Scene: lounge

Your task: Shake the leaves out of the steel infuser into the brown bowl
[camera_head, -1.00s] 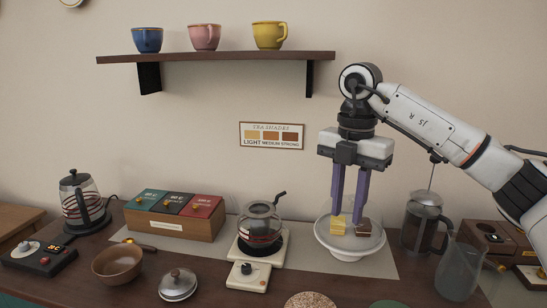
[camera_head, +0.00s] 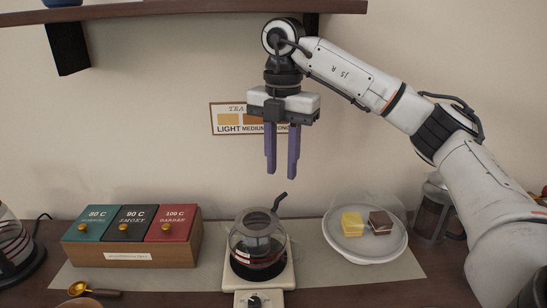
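My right gripper (camera_head: 282,170) hangs in the air with its two purple fingers pointing down, apart and with nothing between them. It is above the glass pot (camera_head: 262,245), which stands on a white base. A steel-grey piece sits in the pot's mouth, and a dark handle (camera_head: 279,201) rises from it to the right. I cannot tell for sure whether this is the steel infuser. Only a sliver of the brown bowl's rim (camera_head: 80,303) shows at the bottom left edge. My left gripper is not in view.
A box with several tea lids (camera_head: 128,251) stands left of the pot, with a small scoop (camera_head: 95,291) in front. A white plate (camera_head: 340,250) with a yellow and a brown cake is at right. A plunger pot (camera_head: 432,215) stands behind my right arm. A shelf (camera_head: 180,12) hangs above.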

